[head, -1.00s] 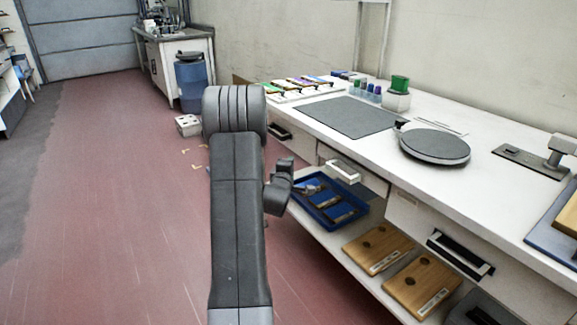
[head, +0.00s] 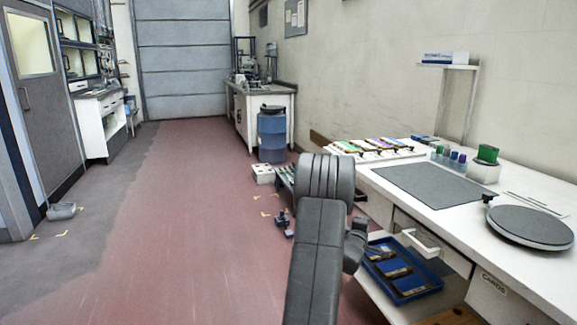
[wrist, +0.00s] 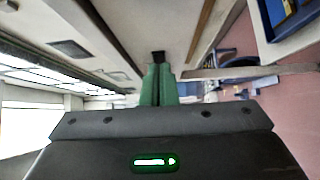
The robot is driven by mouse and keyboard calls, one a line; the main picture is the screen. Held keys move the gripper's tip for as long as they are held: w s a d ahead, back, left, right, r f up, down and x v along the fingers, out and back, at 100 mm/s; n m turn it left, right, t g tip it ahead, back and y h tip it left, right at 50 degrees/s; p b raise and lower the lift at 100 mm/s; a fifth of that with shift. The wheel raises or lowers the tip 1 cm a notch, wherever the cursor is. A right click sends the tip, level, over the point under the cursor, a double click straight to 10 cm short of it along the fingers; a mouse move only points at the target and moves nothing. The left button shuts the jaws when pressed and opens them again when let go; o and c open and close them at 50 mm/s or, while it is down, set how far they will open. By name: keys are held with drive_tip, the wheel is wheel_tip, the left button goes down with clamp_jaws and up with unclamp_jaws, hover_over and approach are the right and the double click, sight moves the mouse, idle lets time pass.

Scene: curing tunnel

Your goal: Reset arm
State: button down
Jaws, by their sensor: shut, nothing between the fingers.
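My gripper (wrist: 158,88) shows in the wrist view as two green fingers, side by side and touching, with nothing between them. In the head view my arm rises from the bottom edge right of the middle. It hides part of the bench front, and the gripper itself cannot be seen there. The wrist view looks tilted or upside down, with the white bench at left and the red floor at right.
A white workbench (head: 545,272) runs along the right, bearing a grey mat (head: 432,187) and a round turntable (head: 530,228). A blue tray (head: 415,285) sits on its lower shelf. A blue barrel (head: 272,135) stands at the back. Red floor (head: 190,220) to the left is clear.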

sight(373, 205)
drive_tip(key=x, duration=0.7)
drive_tip(key=shift+w+d+b, duration=0.25)
drive_tip(key=shift+b, duration=0.05)
drive_tip(key=shift+w+d+r, duration=0.1)
drive_tip(key=shift+w+d, duration=0.1)
drive_tip(key=shift+w, duration=0.3)
drive_tip(key=shift+a, duration=0.1)
